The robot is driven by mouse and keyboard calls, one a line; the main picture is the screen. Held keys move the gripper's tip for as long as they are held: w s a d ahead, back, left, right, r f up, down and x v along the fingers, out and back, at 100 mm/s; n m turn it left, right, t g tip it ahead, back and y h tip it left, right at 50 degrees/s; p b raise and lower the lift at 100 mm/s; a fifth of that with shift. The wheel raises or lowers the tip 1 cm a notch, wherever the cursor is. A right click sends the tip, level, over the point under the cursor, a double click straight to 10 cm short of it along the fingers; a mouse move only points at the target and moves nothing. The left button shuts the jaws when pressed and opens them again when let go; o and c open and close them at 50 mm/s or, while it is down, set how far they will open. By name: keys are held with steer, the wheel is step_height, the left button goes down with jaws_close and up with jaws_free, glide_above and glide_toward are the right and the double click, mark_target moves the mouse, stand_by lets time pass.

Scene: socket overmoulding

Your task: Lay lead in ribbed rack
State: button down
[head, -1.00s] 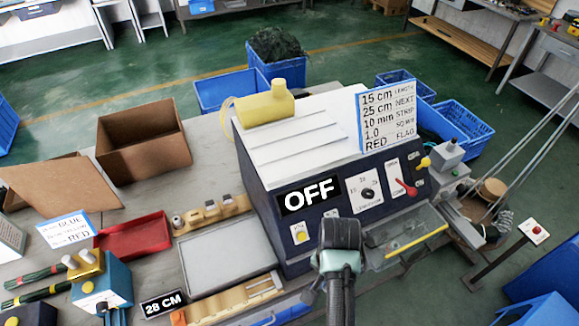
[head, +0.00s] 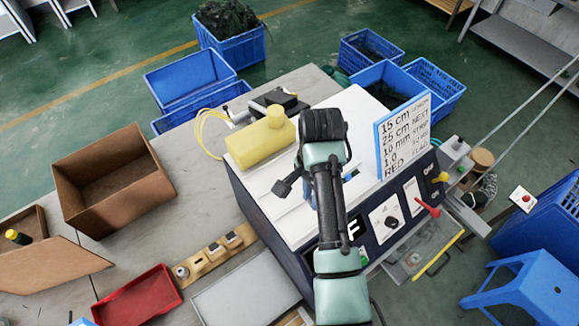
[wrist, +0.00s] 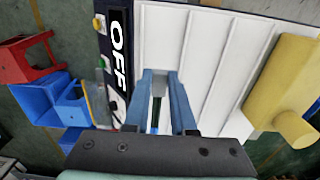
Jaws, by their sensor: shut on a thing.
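My gripper (wrist: 161,78) has its blue fingers close together over the white ribbed top (wrist: 208,60) of the dark machine. A blue piece of my gripper shows beside the arm there. I cannot tell whether the lead touches the top. The ribs run as raised parallel strips.
The machine's OFF display (wrist: 119,52) shows in the wrist view. A red tray (head: 140,300), a grey tray (head: 245,292) and a cardboard box (head: 110,185) lie left.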

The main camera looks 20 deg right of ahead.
mark_target(308, 215)
steer(key=shift+w+a, duration=0.15)
steer(key=shift+w, duration=0.3)
steer(key=shift+s+r, duration=0.2)
steer(key=shift+s, duration=0.3)
steer(key=shift+w, duration=0.15)
steer(key=shift+f, duration=0.35)
steer(key=shift+f+b, duration=1.75)
steer(key=shift+f, duration=1.3)
